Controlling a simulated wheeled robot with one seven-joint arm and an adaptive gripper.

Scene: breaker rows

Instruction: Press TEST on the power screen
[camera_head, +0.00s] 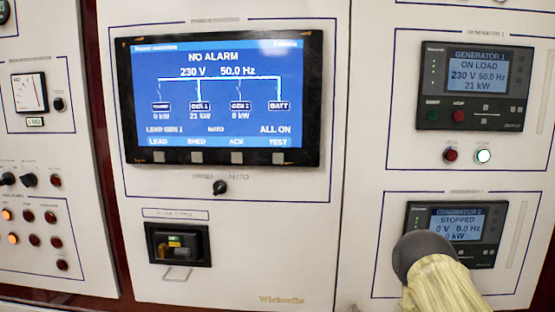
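The power screen (218,95) is a blue display in a black bezel on the middle panel. It reads NO ALARM, 230 V and 50.0 Hz. Its bottom row shows the labels LEAD, SHED, ACK and TEST. The TEST label (278,142) is at the lower right of the display, and a small grey key (278,158) sits in the bezel right below it. Both are unobstructed. What seems to be a part of my arm, dark and rounded with a pale beige length, shows at the lower right. No gripper fingers are visible.
A HAND/AUTO knob (220,188) and a breaker (178,244) in a recess are below the screen. At right are the generator 1 controller (475,87) and the partly covered generator 2 controller (455,225). The left panel has knobs, lamps and a meter (30,93).

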